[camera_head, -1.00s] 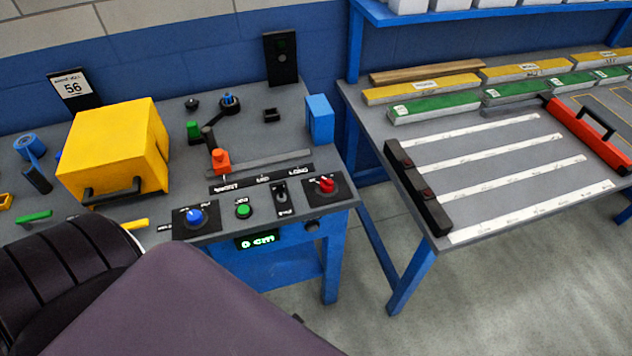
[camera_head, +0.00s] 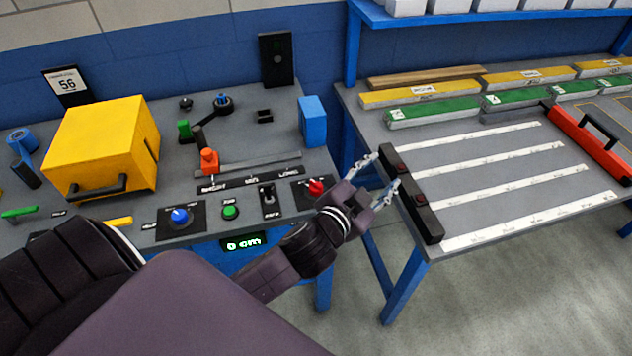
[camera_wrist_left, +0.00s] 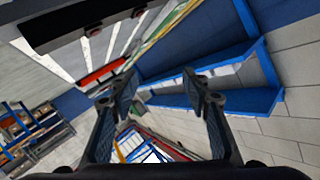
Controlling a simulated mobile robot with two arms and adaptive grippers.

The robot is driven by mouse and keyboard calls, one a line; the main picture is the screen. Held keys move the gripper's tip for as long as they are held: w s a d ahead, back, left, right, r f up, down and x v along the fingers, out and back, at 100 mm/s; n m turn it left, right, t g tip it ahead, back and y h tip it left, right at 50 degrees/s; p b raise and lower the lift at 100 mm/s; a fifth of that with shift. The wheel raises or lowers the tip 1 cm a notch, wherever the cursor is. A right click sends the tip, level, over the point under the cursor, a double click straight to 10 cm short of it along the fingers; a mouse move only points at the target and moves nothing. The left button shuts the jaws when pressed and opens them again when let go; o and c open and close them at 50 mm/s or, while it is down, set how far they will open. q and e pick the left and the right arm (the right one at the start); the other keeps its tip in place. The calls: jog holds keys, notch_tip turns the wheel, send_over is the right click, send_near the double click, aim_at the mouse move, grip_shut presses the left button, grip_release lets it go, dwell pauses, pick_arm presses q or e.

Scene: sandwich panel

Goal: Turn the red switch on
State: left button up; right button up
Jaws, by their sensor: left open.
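The red switch (camera_head: 316,187) is a red knob on a black plate at the right front corner of the left bench's panel. My left gripper (camera_head: 380,171) is open and empty, just right of the red switch and apart from it. Its fingertips point right, over the gap between the benches, near a black block with red buttons. In the left wrist view the open fingers (camera_wrist_left: 160,85) have nothing between them, and the red switch does not show. My right gripper is not in view.
Left of the red switch are a black toggle (camera_head: 268,197), a green button (camera_head: 230,211) and a blue knob (camera_head: 180,216). A yellow box (camera_head: 100,145) stands at the left. The black block (camera_head: 412,195) lies on the right bench's left edge.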

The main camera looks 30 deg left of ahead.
pick_arm(q)
jog(key=w+d+r+m+t+h, duration=0.3)
jog(key=d+r+m+h, duration=0.7)
jog(key=r, duration=0.4)
jog(key=s+d+r+m+g+h, duration=0.3)
jog(key=d+m+g+h, duration=0.3)
jog(key=m, duration=0.3)
jog(key=m+g+y, duration=1)
jog(key=g+y, duration=0.3)
jog(key=y, duration=0.3)
send_over(316, 182)
notch_tip(316, 182, down, 19)
jog(key=shift+d+f, duration=0.1)
jog(key=shift+s+a+f, duration=0.1)
jog(key=shift+a+f, duration=0.1)
jog(key=shift+f, duration=0.05)
notch_tip(316, 182, down, 7)
jog(key=shift+d+p, duration=0.1)
jog(key=shift+p, duration=0.7)
jog(key=shift+c, duration=0.6)
